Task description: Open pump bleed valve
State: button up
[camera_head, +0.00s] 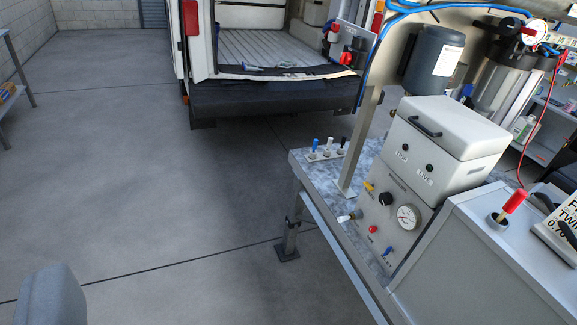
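No part that I can name for sure as the pump bleed valve shows. A red-handled valve (514,203) stands tilted on a grey metal box (455,240) at the right. A row of three small valves with blue, white and black handles (328,149) stands on the bench. A control panel (385,219) has a gauge (408,216), a black knob (386,199), a red button (373,230), a small blue handle (387,252) and a white-tipped fitting (350,216) at its left side. My gripper's fingers do not show; a grey rounded shape at lower left may be mine.
The bench (312,176) carries a white lidded case (448,131). An open van (270,100) stands at the back. The grey floor (150,190) at left and centre is clear.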

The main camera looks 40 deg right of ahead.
aim_at(369, 186)
jog(key=u, duration=0.05)
jog(key=i, duration=1.25)
jog(key=z, duration=0.7)
jog(key=i, duration=0.5)
jog(key=z, duration=0.45)
